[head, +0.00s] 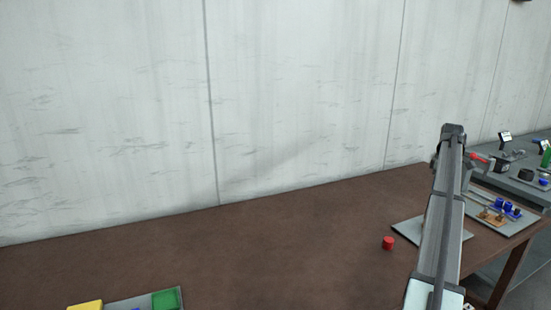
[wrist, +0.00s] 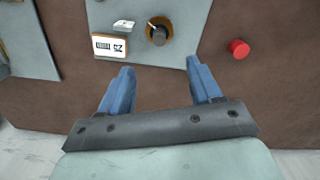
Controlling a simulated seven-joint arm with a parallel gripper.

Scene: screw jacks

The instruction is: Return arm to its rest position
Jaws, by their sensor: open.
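My gripper (wrist: 160,68) shows in the wrist view with its two blue fingers apart and nothing between them. Beyond the fingertips is a grey plate (wrist: 110,50) on the brown table. I cannot tell the exact gap between the fingers and the plate. In the head view my arm rises at the right and hides part of this plate (head: 408,230); my gripper cannot be made out there.
A red cylinder (head: 388,243) stands on the brown table (head: 290,260) beside the plate. A board with blue and orange parts (head: 522,222) lies at the right end. A tray with yellow and green blocks (head: 130,302) is at the lower left. The table's middle is clear; a pale wall (head: 300,90) stands behind.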

